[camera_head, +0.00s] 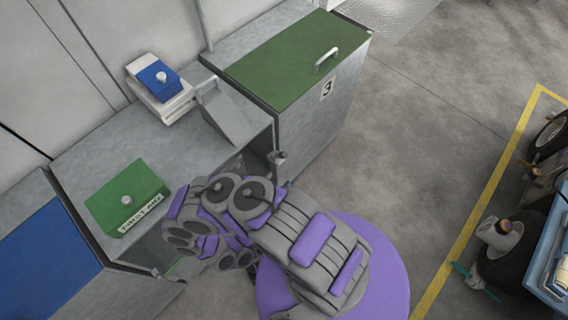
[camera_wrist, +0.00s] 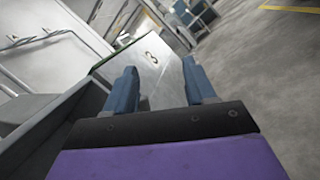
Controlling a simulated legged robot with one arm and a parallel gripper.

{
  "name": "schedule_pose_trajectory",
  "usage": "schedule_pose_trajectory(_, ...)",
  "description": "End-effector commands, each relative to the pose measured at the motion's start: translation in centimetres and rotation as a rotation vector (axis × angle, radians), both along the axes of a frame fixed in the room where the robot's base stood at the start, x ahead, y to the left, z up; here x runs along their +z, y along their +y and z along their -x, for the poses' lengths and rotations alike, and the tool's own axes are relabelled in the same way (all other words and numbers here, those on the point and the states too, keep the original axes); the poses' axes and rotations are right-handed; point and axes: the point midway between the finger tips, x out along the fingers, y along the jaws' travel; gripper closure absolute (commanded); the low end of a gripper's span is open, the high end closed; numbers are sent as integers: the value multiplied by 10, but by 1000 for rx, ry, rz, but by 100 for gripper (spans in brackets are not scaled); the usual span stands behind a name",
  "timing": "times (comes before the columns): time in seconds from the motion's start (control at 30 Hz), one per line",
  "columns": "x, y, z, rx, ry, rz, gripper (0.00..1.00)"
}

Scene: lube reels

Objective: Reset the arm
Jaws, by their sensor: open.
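My arm, purple and grey, shows in the head view folded over the front of the grey cabinet (camera_head: 98,152). My gripper (camera_wrist: 161,82) shows in the wrist view with its two blue-grey fingers spread apart and nothing between them. It points toward the grey side of a cabinet marked 3 (camera_wrist: 152,62). In the head view the gripper is mostly hidden behind my arm.
The cabinet marked 3 (camera_head: 328,112) has a green lid (camera_head: 290,62) with a handle. A green labelled box (camera_head: 125,196) and a blue-topped white box (camera_head: 160,88) sit on the grey cabinet. Floor is clear up to a yellow line (camera_head: 480,205); wheeled equipment (camera_head: 548,135) stands beyond.

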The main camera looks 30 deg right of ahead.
Motion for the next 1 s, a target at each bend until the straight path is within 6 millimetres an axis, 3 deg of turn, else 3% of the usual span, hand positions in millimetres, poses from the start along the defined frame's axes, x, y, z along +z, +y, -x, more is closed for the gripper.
schedule_pose_trajectory(0.37, 10, -1, -6, -27, -17, 2, 45)
schedule_pose_trajectory(0.7, 89, -14, -34, -273, -124, -9, 45)
schedule_pose_trajectory(1.0, 160, -28, -34, -525, -205, -82, 45)
